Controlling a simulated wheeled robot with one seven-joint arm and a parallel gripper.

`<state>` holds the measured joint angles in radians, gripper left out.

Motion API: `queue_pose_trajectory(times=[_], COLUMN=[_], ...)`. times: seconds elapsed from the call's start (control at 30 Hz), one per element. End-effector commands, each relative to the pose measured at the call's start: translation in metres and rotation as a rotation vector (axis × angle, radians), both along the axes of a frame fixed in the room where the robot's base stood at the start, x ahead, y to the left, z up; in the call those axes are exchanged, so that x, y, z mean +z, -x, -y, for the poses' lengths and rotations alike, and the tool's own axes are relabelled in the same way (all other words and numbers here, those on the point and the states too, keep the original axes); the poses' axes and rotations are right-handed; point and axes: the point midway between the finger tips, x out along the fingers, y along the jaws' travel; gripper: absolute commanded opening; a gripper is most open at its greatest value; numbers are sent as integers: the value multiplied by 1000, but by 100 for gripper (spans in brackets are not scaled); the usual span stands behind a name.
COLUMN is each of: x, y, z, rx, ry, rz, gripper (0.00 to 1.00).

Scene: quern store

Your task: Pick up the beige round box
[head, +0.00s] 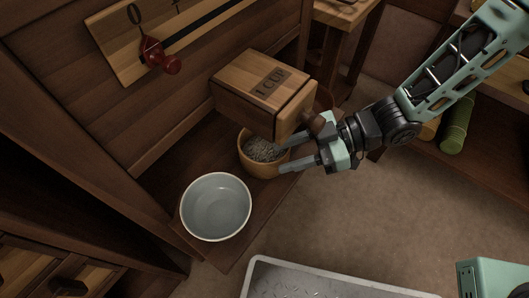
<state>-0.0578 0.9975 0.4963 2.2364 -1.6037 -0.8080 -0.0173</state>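The beige round box (258,168) stands upright on a low dark wooden shelf. It is open at the top and holds grey grainy stuff. A wooden block or box marked "1 CUP" (251,100) overhangs it and hides its far side. My gripper (281,158) comes in from the right with its two fingers spread. The fingertips lie at the near right side of the round box, one by its upper right rim and one by its lower right side. I cannot tell whether they touch it.
A pale bowl (216,207) stands close by on the same shelf (247,229). A red object (161,58) hangs on the wall rack. A metal tray (330,281) lies at the bottom. A green roll (457,126) is at the right. The carpet (370,215) between is clear.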

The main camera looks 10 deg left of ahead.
Motion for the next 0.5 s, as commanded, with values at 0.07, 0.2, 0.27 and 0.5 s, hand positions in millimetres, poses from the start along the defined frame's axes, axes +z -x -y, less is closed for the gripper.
queue_pose_trajectory(times=[0.07, 0.2, 0.27, 0.5], x=[-9, -17, -19, -18], y=[4, 11, 14, 16], z=[-9, -26, -33, -41], rx=[2, 4, 3, 0], ry=[-1, 0, -1, 0], rz=[0, 1, 0, 0], gripper=[38, 38, 38, 38])
